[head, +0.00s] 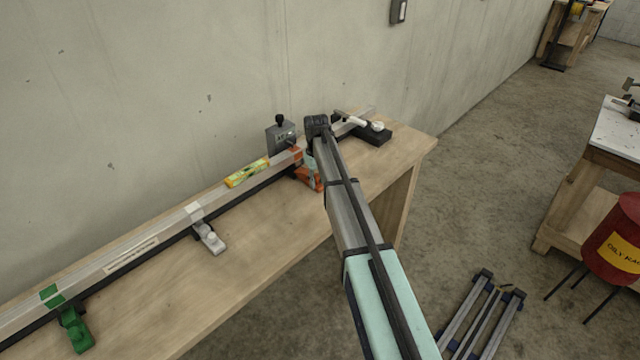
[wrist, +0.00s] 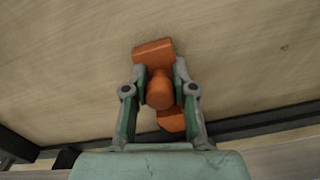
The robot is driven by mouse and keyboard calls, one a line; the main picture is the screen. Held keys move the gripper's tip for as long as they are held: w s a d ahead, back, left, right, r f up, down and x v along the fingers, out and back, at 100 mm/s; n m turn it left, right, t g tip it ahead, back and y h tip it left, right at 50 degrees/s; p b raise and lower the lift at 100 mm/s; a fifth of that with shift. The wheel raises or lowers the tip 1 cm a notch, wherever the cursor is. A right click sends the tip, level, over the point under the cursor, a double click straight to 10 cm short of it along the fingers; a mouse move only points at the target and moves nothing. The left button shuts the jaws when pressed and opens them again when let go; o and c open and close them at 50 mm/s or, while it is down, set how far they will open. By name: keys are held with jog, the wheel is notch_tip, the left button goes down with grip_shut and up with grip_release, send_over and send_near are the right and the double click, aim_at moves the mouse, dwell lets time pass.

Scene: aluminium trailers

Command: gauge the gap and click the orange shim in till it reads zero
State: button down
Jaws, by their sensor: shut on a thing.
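The orange shim (head: 309,179) sits at the front of the long aluminium rail (head: 108,258), below an orange band (head: 297,155) on it. In the wrist view the orange shim (wrist: 159,92) shows a round knob, a flat bar beyond it and a rounded end nearer me. My gripper (wrist: 160,72) is shut on the knob, one finger on each side. In the head view my arm hides most of the gripper. A dark grey box (head: 282,138) with a black knob, possibly the gauge, stands behind the rail by the band; its reading is too small to tell.
A yellow-green level (head: 247,173) lies along the rail. A white shim (head: 209,237) and a green shim (head: 75,330) sit farther left. A black fixture (head: 374,134) with a white knob is at the rail's right end. The bench front (head: 262,262) is bare.

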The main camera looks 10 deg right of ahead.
aim_at(317, 175)
jog(key=c, duration=0.9)
grip_release()
jog(key=shift+c, duration=0.2)
notch_tip(317, 175, up, 12)
